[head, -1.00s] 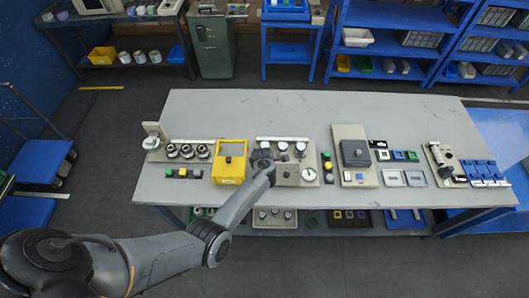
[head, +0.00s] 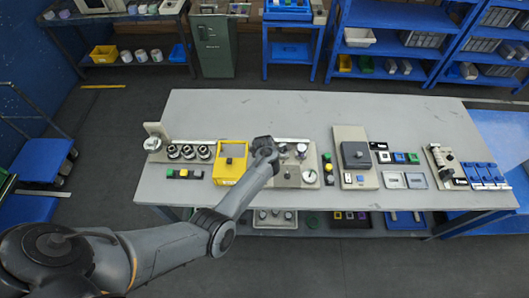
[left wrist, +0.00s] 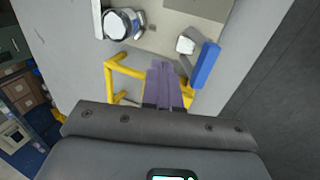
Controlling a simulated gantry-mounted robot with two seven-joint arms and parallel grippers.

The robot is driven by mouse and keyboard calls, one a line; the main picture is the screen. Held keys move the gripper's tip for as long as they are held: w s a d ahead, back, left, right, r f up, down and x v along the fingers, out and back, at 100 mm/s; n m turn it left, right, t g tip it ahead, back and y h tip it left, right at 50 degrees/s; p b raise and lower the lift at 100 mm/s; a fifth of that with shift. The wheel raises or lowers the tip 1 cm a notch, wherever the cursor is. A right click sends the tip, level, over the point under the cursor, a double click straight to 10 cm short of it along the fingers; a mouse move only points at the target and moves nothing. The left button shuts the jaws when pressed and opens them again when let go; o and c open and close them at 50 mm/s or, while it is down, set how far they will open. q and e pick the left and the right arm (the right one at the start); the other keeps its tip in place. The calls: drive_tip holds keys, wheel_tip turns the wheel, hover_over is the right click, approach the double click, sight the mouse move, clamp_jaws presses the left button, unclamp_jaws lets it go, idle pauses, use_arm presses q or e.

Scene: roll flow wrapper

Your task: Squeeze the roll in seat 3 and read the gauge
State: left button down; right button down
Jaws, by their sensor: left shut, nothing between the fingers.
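My left gripper (head: 266,151) is over the station right of the yellow frame (head: 230,161). Its shut, empty purple fingers show in the left wrist view (left wrist: 163,84), beside the yellow frame (left wrist: 122,70). Two white-topped rolls, one (head: 281,147) and another (head: 301,148), show at the back of this station; my arm hides the spot left of them. A round white gauge (head: 311,177) sits at the station's front right; its reading is too small to tell. In the left wrist view a round white-topped piece (left wrist: 119,24) lies apart from the fingers. No seat number is legible. My right gripper is out of view.
A plate with several dark-ringed rolls (head: 188,152) stands left of the yellow frame. A dark block (head: 355,154) on a beige plate stands to the right. Small coloured buttons (head: 183,173) lie at the front. The back of the grey table (head: 290,110) is clear.

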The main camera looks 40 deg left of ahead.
use_arm(q)
drive_tip(key=s+d+p+v, duration=0.1)
drive_tip(key=v, duration=0.7)
drive_tip(key=shift+s+r, duration=0.1)
drive_tip(key=shift+s, duration=0.05)
